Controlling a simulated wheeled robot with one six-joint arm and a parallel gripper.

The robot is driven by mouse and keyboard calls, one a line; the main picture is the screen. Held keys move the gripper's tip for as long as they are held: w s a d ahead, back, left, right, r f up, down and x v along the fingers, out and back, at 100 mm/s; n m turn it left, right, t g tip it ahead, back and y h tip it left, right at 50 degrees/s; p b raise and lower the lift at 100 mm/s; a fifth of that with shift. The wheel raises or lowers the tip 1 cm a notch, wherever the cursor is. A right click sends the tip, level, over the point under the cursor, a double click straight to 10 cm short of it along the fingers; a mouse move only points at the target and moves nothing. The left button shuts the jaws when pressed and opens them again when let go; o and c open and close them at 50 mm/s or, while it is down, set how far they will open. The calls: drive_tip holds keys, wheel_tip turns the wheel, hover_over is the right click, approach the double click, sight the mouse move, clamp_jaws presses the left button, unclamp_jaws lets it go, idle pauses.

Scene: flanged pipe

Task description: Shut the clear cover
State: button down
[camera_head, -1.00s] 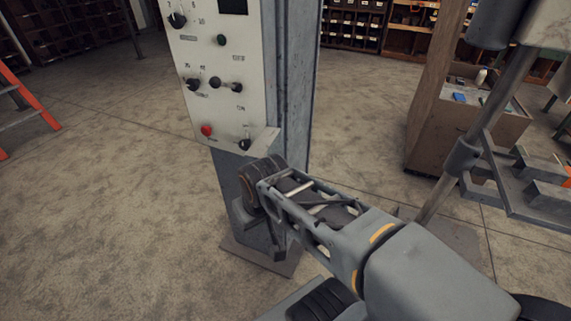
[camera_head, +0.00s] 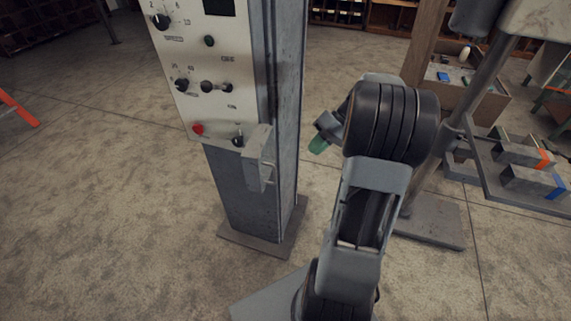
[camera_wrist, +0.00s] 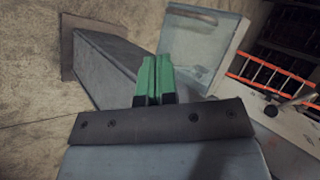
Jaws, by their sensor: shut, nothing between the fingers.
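The clear cover (camera_head: 259,158) is a see-through, box-like flap at the lower right corner of the control panel (camera_head: 190,60). It stands open, swung out from the panel face, with a dark knob (camera_head: 238,141) uncovered beside it. In the wrist view the cover (camera_wrist: 203,42) shows as a pale translucent frame just beyond the fingertips, to their upper right. My gripper (camera_head: 319,144) has green fingertips and is right of the cover in the head view, with a gap between them. In the wrist view my gripper (camera_wrist: 155,66) is shut and empty. Whether it touches the cover is unclear there.
The panel is mounted on a grey post (camera_head: 245,195) with a floor plate. A red button (camera_head: 198,129) and several knobs sit on the panel. A stand with a tray of blocks (camera_head: 530,180) is at the right. Open floor (camera_head: 110,200) lies left.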

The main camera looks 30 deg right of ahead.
sight(267, 160)
drive_tip(key=w+a+r+p+x, duration=0.1)
drive_tip(key=p+x, duration=0.2)
drive_tip(key=x, duration=0.8)
drive_tip(key=shift+a+y, duration=0.3)
drive_tip(key=shift+a, duration=0.05)
drive_tip(key=shift+r, duration=0.1)
drive_tip(key=shift+t, duration=0.3)
